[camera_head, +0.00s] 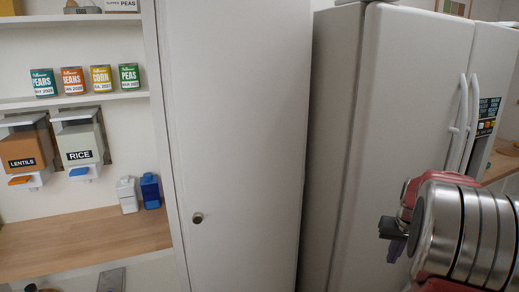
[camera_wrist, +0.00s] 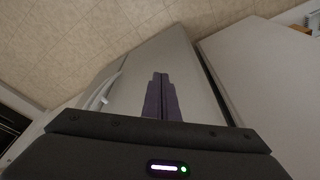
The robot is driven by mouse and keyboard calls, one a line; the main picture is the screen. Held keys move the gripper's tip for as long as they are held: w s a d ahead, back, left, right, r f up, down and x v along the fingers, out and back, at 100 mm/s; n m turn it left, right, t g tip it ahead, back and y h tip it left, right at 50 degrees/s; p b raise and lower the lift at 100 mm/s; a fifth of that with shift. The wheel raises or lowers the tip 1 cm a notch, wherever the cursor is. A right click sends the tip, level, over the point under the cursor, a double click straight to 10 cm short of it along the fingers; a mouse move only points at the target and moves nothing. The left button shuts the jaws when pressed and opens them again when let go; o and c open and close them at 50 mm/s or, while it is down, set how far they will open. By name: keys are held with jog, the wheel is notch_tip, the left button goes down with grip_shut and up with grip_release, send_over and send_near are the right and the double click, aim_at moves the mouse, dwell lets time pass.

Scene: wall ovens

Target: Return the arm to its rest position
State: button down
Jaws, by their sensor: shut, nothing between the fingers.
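My gripper (camera_head: 396,245) is at the right of the head view, in front of the white fridge (camera_head: 400,110), with part of my arm covering the fridge's lower right. In the wrist view my gripper (camera_wrist: 160,78) shows as two dark purple fingers closed together, with nothing between them. The fridge (camera_wrist: 180,60) lies beyond the fingers there. I cannot tell the exact gap between gripper and fridge.
A tall white cupboard door (camera_head: 240,140) with a round knob (camera_head: 197,218) stands left of the fridge. Further left are shelves with several cans (camera_head: 73,80), lentils (camera_head: 28,150) and rice (camera_head: 80,143) dispensers, and a wooden counter (camera_head: 85,240). Tiled floor (camera_wrist: 90,40) shows clear.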

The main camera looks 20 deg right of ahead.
jog(key=s+a+r+n+t, duration=0.1)
jog(key=s+a, duration=0.4)
jog(key=a, duration=0.9)
jog(key=s+a+r+n+t+y, duration=0.1)
jog(key=s+a+r+n, duration=0.2)
jog(key=a, duration=1.2)
jog(key=s+a+r+n+t, duration=0.1)
jog(key=s+a+r, duration=0.5)
jog(key=a, duration=0.8)
jog(key=shift+s+a+n, duration=0.3)
jog(key=shift+s+n, duration=0.2)
jog(key=shift+n, duration=0.4)
